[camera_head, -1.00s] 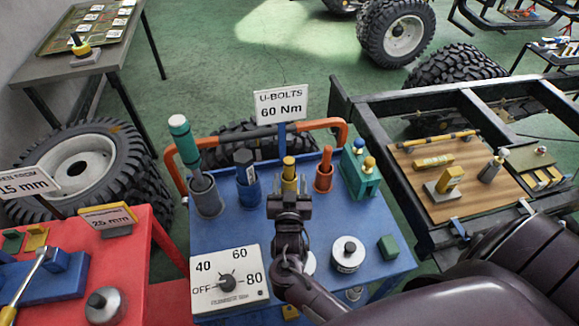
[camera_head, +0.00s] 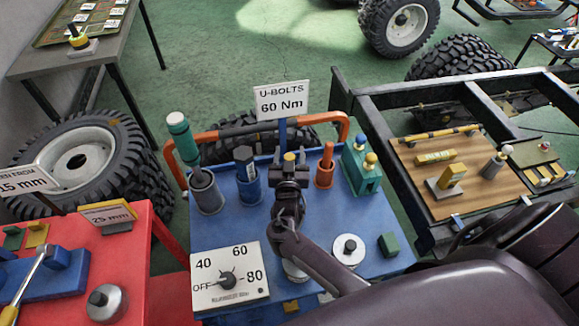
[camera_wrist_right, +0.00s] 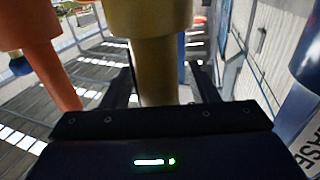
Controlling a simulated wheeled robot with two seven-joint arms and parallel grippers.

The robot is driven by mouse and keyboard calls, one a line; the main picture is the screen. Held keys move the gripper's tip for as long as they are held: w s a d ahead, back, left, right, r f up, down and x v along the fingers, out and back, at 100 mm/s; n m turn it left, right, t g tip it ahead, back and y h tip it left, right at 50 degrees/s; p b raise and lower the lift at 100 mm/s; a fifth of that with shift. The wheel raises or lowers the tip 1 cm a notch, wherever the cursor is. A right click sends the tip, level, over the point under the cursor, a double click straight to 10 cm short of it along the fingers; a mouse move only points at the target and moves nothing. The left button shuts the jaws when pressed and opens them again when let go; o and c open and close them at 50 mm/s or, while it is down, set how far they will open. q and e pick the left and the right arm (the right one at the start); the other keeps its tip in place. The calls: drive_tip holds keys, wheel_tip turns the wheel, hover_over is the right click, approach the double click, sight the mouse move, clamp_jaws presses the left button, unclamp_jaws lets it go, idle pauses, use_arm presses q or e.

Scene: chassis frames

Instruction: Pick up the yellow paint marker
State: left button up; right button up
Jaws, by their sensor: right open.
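The yellow paint marker (camera_head: 289,160) stands upright in the back row of the blue cart, and only its top shows above my right gripper in the head view. In the right wrist view the yellow marker (camera_wrist_right: 152,65) is large, with a wide upper part and a narrower part below. My right gripper (camera_head: 289,172) is open. In the wrist view its two fingers (camera_wrist_right: 164,84) lie on either side of the narrower part, and I see gaps. Whether they touch it I cannot tell. My left gripper is not in view.
An orange marker (camera_head: 326,163) stands close to the right, a blue holder (camera_head: 248,187) to the left. A green-topped tool (camera_head: 182,140) leans in a grey cup (camera_head: 206,193). A green block (camera_head: 361,172), a dial box (camera_head: 229,280) and a U-BOLTS sign (camera_head: 281,101) are nearby.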

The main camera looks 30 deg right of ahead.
drive_tip(key=c, duration=1.1)
drive_tip(key=shift+o, duration=0.2)
